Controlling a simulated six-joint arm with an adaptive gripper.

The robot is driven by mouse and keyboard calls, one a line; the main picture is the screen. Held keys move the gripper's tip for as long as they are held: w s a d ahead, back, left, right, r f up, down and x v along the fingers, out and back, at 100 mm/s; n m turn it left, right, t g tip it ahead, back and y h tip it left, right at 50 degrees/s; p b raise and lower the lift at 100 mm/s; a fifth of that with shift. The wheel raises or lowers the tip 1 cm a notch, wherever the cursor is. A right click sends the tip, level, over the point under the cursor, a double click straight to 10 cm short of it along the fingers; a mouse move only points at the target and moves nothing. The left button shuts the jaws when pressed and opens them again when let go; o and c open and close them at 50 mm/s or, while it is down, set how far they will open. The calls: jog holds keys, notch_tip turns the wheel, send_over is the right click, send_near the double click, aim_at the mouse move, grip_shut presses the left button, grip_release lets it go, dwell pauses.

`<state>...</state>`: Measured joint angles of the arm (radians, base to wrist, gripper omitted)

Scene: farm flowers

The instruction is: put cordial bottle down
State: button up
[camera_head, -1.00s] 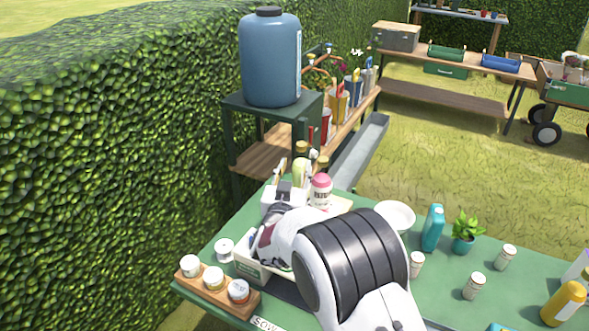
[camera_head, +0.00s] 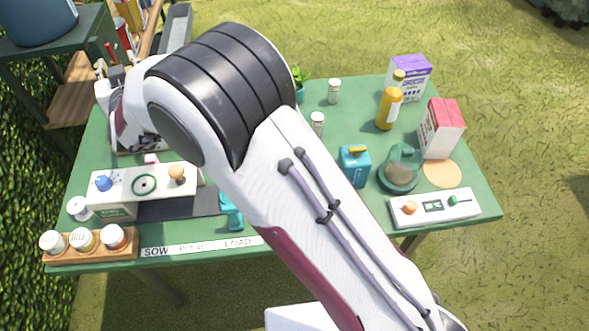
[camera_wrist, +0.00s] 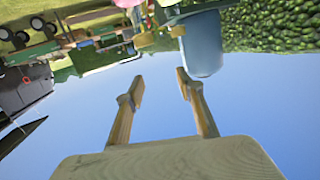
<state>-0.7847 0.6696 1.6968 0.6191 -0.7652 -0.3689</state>
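An amber bottle with a white label (camera_head: 387,108), likely the cordial bottle, stands upright on the green table (camera_head: 350,105) at the back right, in front of a purple and white carton (camera_head: 408,75). My gripper shows in the wrist view (camera_wrist: 158,84) with its two fingers apart and only background between them. In the head view my arm reaches to the table's back left, far from the bottle. My fingertips cannot be made out there.
A teal can (camera_head: 354,166), a green glass vessel (camera_head: 400,171), a red and white carton (camera_head: 441,128) and a peach disc (camera_head: 442,174) stand on the right. A white knobbed panel (camera_head: 435,207) lies at the front right. A jar rack (camera_head: 90,246) sits front left.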

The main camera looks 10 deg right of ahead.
jog(key=s+d+r+g, duration=0.1)
jog(key=s+d+r, duration=0.2)
jog(key=d, duration=0.5)
jog(key=s+d+r+g+h, duration=0.1)
jog(key=s+d+r+g, duration=0.2)
jog(key=d, duration=0.5)
jog(key=s+d+r, duration=0.4)
jog(key=d, duration=0.4)
jog(key=s+d+f+m+g+h, duration=0.1)
jog(key=s+d+f+g+h, duration=0.1)
jog(key=s+d, duration=0.9)
jog(key=s+d+f+m+g+h, duration=0.2)
jog(key=s+d+f, duration=0.4)
jog(key=s+d, duration=0.6)
jog(key=s+g+h, duration=0.1)
jog(key=s, duration=0.6)
jog(key=shift+s+d+m+g, duration=0.2)
jog(key=shift+m+g, duration=0.1)
jog(key=shift+g, duration=0.1)
jog(key=shift+f, duration=0.1)
dwell(2.1)
